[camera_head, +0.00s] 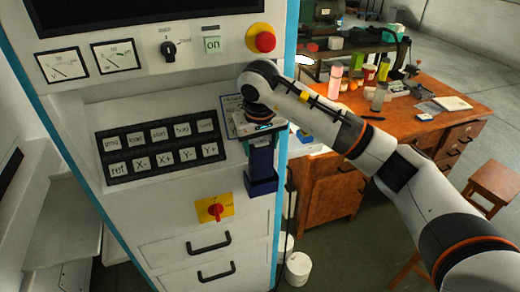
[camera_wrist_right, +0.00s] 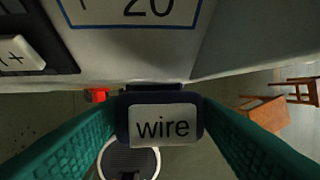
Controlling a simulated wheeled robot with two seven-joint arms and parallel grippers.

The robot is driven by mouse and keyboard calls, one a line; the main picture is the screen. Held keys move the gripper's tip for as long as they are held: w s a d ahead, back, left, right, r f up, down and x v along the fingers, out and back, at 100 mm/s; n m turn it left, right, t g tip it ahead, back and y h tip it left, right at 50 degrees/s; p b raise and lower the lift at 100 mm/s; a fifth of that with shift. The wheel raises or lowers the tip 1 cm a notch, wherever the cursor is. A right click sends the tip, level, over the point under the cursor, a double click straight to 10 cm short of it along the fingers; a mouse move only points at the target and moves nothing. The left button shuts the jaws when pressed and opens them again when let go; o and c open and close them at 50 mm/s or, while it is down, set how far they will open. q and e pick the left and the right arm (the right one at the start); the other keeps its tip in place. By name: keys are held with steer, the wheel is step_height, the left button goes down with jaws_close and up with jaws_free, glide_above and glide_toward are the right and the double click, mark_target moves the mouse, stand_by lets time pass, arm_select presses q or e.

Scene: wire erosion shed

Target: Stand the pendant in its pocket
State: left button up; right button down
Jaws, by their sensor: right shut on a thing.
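The pendant is a dark blue box; its end labelled "wire" (camera_wrist_right: 165,125) sits between the green fingers of my right gripper (camera_wrist_right: 162,112) in the right wrist view. The gripper is shut on it. In the head view my right gripper (camera_head: 262,136) is at the machine's right front edge, with the dark blue pendant body (camera_head: 262,158) hanging upright below it. The wider dark blue pocket (camera_head: 262,186) is directly below, on the machine front. The pendant's lower end meets the pocket in the picture; I cannot tell how deep it sits. My left gripper is not in view.
The white machine has a black button panel (camera_head: 158,148), a red knob on a yellow plate (camera_head: 214,210) left of the pocket, and a red emergency button (camera_head: 264,41) above. A wooden desk (camera_head: 400,135) with bottles stands behind right. A white bucket (camera_head: 298,268) is on the floor.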

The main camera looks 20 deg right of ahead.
mark_target(260, 157)
steer(key=shift+d+f, duration=0.1)
steer(key=shift+f, duration=0.45)
step_height(260, 157, down, 2)
steer(key=shift+s+f+p, duration=0.1)
steer(key=shift+f+p, duration=0.1)
steer(key=shift+p, duration=0.65)
steer(key=shift+w+f+p, duration=0.15)
steer(key=shift+w+p, duration=0.05)
steer(key=shift+p, duration=0.15)
steer(key=shift+w+f, duration=0.1)
steer(key=shift+f, duration=0.05)
steer(key=shift+f, duration=0.1)
steer(key=shift+f+b, duration=0.15)
steer(key=shift+b, duration=0.15)
steer(key=shift+c, duration=2.3)
jaws_free()
